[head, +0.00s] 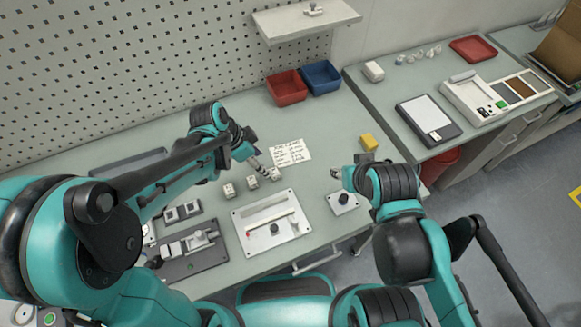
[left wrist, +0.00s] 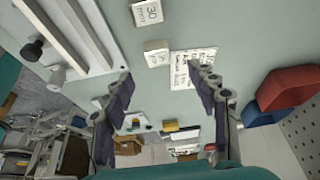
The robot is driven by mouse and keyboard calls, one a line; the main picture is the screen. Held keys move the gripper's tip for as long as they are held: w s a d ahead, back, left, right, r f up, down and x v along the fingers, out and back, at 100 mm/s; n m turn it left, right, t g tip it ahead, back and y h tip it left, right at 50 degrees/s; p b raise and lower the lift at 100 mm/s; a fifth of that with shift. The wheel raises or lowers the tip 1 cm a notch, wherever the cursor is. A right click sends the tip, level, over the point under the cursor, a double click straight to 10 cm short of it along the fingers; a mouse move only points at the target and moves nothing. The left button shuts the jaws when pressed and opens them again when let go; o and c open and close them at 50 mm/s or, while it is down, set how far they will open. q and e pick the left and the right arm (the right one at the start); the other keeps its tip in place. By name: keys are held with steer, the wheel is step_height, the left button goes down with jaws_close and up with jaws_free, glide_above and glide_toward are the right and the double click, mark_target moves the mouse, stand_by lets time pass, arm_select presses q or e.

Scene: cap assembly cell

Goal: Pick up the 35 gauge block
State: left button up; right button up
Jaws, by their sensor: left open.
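Three small pale gauge blocks stand in a row on the bench in the head view: a left one (head: 228,190), a middle one (head: 252,182) and a right one (head: 275,175). In the left wrist view one block (left wrist: 147,12) reads 30. Another block (left wrist: 157,52) is nearer the fingers; I cannot read its number. No 35 is legible. My left gripper (head: 262,166) is at the right block, and its open fingers (left wrist: 165,85) show nothing between them in the wrist view. My right gripper (head: 338,174) is small in the head view; its opening is unclear.
A paper note (head: 290,152) lies behind the blocks. A white plate with a rail (head: 272,240) is in front, with a small knobbed plate (head: 343,209) to its right. A red bin (head: 287,88) and a blue bin (head: 321,77) stand at the back. A yellow block (head: 369,142) sits right.

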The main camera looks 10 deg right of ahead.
mark_target(274, 172)
arm_select(q)
steer(key=b+x, duration=0.1)
steer(key=x, duration=0.1)
steer(key=shift+d+f, duration=0.15)
steer(key=shift+f, duration=0.2)
steer(key=b+x, duration=0.2)
steer(key=x, duration=0.3)
steer(key=shift+d+f, duration=0.15)
steer(key=shift+d, duration=0.05)
steer(key=shift+s, duration=0.1)
steer(key=shift+c, duration=0.3)
jaws_close()
